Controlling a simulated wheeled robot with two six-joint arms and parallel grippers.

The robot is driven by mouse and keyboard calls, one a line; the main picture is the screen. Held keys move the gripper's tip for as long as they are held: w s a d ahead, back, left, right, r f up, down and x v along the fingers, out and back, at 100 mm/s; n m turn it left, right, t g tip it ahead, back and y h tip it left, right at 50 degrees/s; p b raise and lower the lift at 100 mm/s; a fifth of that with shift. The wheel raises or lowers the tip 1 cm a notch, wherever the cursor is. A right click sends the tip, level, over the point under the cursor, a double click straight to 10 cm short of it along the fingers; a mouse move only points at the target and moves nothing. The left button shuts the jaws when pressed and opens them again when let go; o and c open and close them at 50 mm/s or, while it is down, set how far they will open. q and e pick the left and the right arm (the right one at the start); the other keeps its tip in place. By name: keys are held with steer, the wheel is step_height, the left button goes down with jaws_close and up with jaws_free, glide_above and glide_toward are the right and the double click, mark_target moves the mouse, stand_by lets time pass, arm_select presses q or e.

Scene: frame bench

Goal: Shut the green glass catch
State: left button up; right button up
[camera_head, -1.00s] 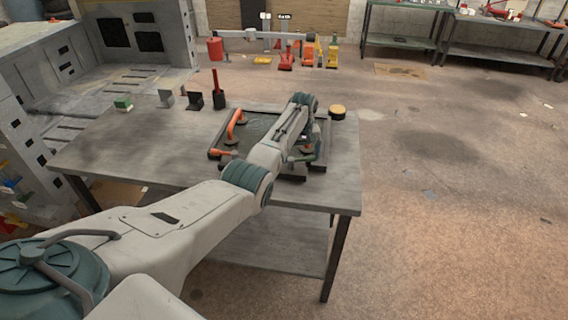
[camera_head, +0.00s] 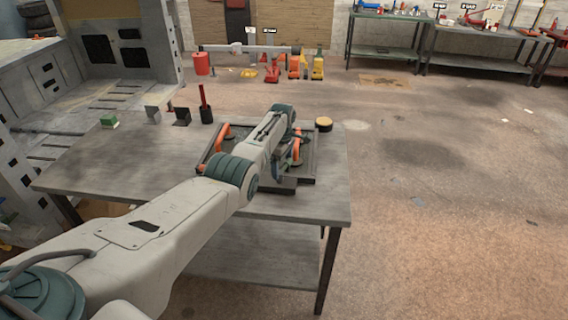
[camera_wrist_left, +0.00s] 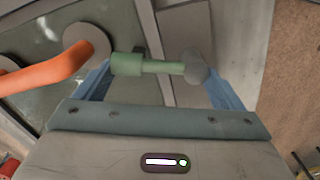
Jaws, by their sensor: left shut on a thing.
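The green glass catch (camera_wrist_left: 150,66) shows in the left wrist view as a short green bar with a thicker block at its left end and a grey round end at right. My left gripper (camera_wrist_left: 157,72) is shut on it, with one blue finger on each side. The catch lies beside the glass pane (camera_wrist_left: 110,25) and its dark frame. In the head view my left gripper (camera_head: 280,174) is low over the right side of the frame (camera_head: 309,168), partly hidden by my arm. My right gripper is not in view.
Orange handles (camera_head: 222,133) stand on the pane; one orange handle (camera_wrist_left: 45,70) is close to the left finger. The table's front is clear.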

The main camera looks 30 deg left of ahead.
arm_select(q)
steer(key=shift+w+a+r+n, duration=0.2)
steer(key=shift+a+r+n, duration=0.2)
steer(key=shift+n, duration=0.5)
steer(key=shift+r, duration=0.1)
steer(key=o, duration=1)
steer(key=shift+o, duration=0.6)
steer(key=shift+r, duration=0.25)
step_height(320, 180, up, 10)
steer(key=b, duration=0.1)
